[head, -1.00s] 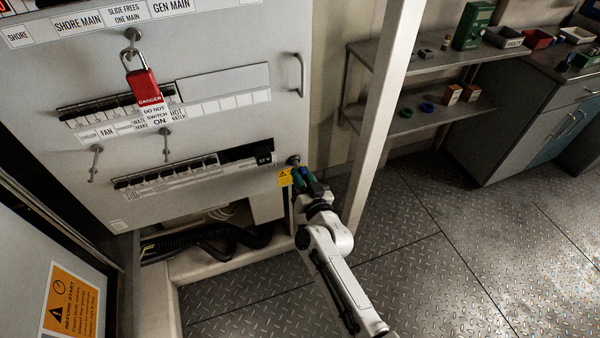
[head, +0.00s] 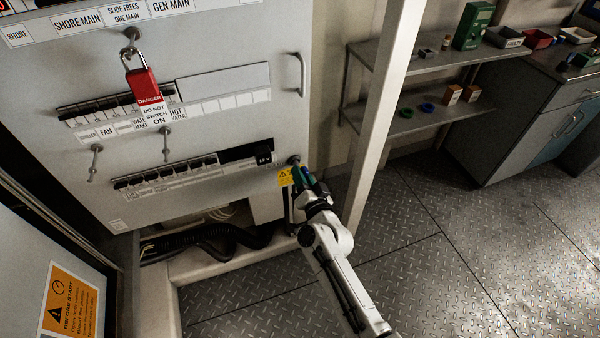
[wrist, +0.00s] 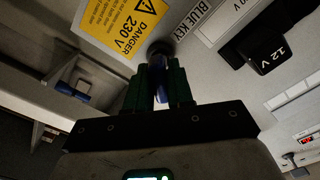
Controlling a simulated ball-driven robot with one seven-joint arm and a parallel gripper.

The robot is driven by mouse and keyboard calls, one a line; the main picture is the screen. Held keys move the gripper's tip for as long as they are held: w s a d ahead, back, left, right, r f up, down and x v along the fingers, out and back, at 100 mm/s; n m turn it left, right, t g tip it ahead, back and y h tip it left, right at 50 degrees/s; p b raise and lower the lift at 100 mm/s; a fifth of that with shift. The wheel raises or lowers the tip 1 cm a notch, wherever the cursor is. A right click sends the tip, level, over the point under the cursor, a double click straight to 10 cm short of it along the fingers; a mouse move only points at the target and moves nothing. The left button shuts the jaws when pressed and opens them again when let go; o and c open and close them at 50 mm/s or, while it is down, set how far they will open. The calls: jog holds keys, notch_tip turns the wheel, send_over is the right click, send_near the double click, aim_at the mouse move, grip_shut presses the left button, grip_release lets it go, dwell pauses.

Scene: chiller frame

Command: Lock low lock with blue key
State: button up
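The low lock (head: 293,160) is a dark round cylinder at the lower right of the grey panel. It also shows in the wrist view (wrist: 160,48), beside a label reading BLUE KEY (wrist: 205,18). My gripper (head: 304,176) is right at the lock. In the wrist view my gripper (wrist: 160,82) has its green fingers closed on the sides of the blue key (wrist: 161,95). The key points at the lock face and seems to meet it. Its tip is hidden, so I cannot tell how deep it sits.
A yellow danger label (head: 285,177) is beside the lock. A red padlock (head: 143,86) with a tag hangs higher on the panel. A pale post (head: 378,120) stands right of my arm. Black hoses (head: 205,236) lie below the panel. Shelves (head: 440,112) are at the right; the floor there is clear.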

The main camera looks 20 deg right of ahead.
jog(key=shift+m, duration=1.5)
jog(key=shift+m, duration=1.4)
